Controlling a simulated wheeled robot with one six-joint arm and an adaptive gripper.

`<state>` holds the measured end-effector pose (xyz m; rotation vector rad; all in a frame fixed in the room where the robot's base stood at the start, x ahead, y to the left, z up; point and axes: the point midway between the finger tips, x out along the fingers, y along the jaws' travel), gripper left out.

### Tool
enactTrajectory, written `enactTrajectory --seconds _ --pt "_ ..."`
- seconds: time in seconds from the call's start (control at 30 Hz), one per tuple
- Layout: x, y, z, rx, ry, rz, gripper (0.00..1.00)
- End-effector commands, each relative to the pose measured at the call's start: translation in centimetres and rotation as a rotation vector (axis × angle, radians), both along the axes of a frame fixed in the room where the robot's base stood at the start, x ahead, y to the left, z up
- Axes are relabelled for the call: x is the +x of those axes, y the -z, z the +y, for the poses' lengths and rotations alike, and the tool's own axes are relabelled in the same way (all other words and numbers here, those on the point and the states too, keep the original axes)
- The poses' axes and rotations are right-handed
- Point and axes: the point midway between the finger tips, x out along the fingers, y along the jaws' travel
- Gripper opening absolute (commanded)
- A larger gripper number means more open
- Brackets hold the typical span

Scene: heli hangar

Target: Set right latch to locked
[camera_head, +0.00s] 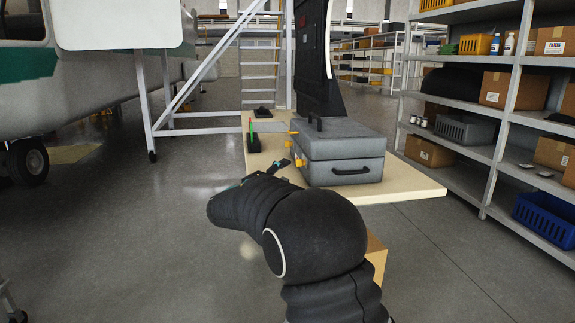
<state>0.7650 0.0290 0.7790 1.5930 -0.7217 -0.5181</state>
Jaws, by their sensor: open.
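A grey hard case (345,150) sits closed on a light wooden table top (415,187). Its left side carries yellow latches: a nearer one (297,158) and a farther one (293,135). I cannot tell from this view which is the right latch or whether either is locked. My gripper (283,164) is open, just left of the nearer latch and close to it. My dark arm hides most of the gripper, and contact with the latch cannot be made out. A dark handle (350,171) is on the case side facing me.
A tall dark panel (318,60) stands behind the case. A black item with a green part (253,138) lies on the table's left side. Shelves with boxes and bins (480,100) stand at right, a metal stair (200,85) behind left.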

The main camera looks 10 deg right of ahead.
Motion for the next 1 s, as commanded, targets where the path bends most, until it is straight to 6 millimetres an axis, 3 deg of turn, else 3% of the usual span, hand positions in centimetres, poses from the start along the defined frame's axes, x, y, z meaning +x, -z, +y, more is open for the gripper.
enactTrajectory --seconds 0.33,0.83,0.87,1.0 --pt "4.0 -0.4 -4.0 0.001 0.001 0.001 0.51" --pt "5.1 -0.5 -5.0 0.000 -0.002 0.001 0.51" --pt "5.1 -0.5 -5.0 0.000 -0.002 0.001 0.46" --pt "5.1 -0.5 -4.9 0.000 -0.002 0.001 0.11"
